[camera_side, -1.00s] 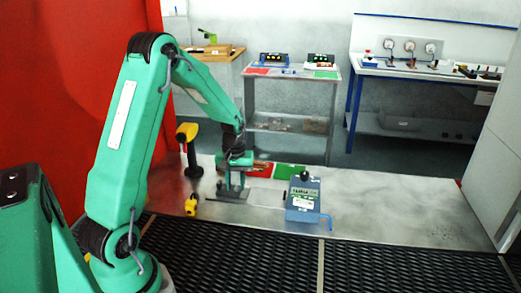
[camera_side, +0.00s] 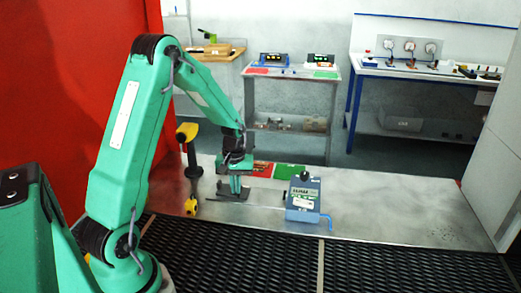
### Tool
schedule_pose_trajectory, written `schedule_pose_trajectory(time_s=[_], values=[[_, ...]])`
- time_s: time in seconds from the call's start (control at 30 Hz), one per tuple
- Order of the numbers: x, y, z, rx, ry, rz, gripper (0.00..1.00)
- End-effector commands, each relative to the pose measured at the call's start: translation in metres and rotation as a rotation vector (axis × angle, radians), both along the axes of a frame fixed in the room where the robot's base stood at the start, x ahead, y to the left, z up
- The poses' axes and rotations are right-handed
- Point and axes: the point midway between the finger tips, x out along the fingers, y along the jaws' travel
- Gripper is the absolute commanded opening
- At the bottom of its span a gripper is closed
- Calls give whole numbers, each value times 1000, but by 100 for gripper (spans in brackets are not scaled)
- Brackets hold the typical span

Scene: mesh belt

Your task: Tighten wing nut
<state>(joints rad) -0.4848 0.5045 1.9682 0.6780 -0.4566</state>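My gripper (camera_side: 236,186) points straight down over a dark flat plate (camera_side: 228,196) on the metal table. Its fingers look close together from this side, and their tips are at or just above the plate. The wing nut cannot be made out; it is too small or hidden by the fingers. Whether the fingers hold anything cannot be seen.
A yellow-and-black tool (camera_side: 188,165) stands left of my gripper. A blue box (camera_side: 303,200) with a black knob and a blue crank stands to the right. Red and green mats (camera_side: 289,171) lie behind. The table's right part (camera_side: 400,205) is clear; black mesh (camera_side: 400,265) lies in front.

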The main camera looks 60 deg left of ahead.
Motion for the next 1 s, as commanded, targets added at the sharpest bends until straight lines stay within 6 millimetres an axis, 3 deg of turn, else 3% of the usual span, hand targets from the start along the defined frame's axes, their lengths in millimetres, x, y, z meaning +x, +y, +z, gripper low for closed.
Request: schedule_pose_trajectory(time_s=[0.53, 0.67, 0.7, 1.0], values=[[3, 7, 1, 8, -17, -89, 0], [3, 7, 1, 9, -16, -90, 27], [3, 6, 1, 8, -15, -90, 29], [1, 4, 1, 5, -11, -94, 29]])
